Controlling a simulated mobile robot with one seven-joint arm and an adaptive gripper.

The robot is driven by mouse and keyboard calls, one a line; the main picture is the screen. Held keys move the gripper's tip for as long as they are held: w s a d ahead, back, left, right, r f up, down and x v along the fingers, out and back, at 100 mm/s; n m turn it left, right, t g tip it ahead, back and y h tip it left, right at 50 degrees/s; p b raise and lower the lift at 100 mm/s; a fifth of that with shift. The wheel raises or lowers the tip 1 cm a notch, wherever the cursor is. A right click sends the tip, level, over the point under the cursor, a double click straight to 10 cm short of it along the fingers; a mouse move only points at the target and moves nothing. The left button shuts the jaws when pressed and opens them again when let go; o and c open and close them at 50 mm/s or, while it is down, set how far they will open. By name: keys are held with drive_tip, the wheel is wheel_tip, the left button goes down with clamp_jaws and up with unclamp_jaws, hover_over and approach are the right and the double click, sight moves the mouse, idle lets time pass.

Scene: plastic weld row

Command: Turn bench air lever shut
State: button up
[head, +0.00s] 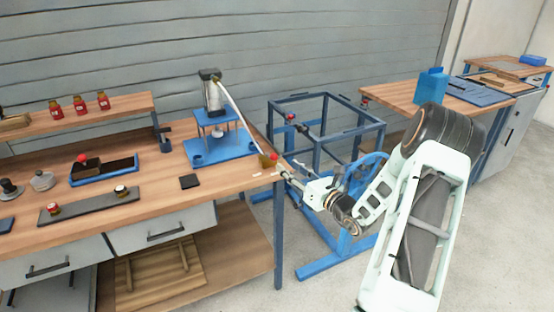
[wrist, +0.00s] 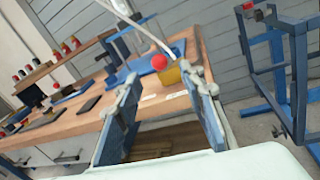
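The bench air lever shows as a red knob (head: 273,157) beside a brass-yellow block (head: 265,162) at the right end of the workbench top. In the wrist view the red knob (wrist: 159,62) and the yellow block (wrist: 172,75) appear just beyond the fingertips. Which way the lever's handle points cannot be told. My gripper (head: 288,174) is close to the lever, off the bench's right edge. In the wrist view my gripper (wrist: 162,88) has its two blue-padded fingers wide apart with nothing held between them. The right fingertip overlaps the block's edge in that view; contact cannot be told.
The workbench (head: 240,180) holds a blue press stand (head: 218,150) with a white hose running towards the lever. A blue metal frame (head: 325,100) stands close to the right, beside my arm. Several red bottles stand on the raised shelf (head: 130,102).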

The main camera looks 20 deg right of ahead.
sight(276, 159)
drive_tip(key=x, duration=0.9)
drive_tip(key=shift+s, duration=0.1)
clamp_jaws()
